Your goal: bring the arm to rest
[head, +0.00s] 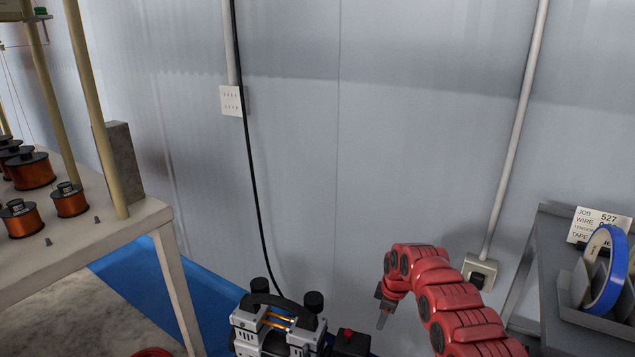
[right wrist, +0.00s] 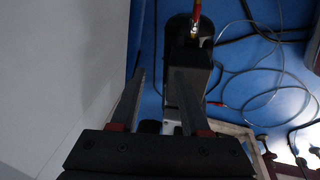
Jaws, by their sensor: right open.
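My right arm (head: 445,300) is red and jointed and rises from the lower right of the head view. It bends over at the top, so its gripper (head: 384,314) hangs pointing down in front of the wall. In the right wrist view the right gripper (right wrist: 160,95) has its two fingers apart with nothing held between them. Below the fingers is a dark machine part over a blue floor. My left arm and gripper are not in the head view.
A table (head: 150,215) with copper wire spools (head: 70,200) stands at the left. A grey shelf (head: 550,270) at the right holds a blue tape roll (head: 606,270) and a job card (head: 598,226). A compressor (head: 275,325) stands at the bottom middle. Loose cables (right wrist: 245,75) lie on the blue floor.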

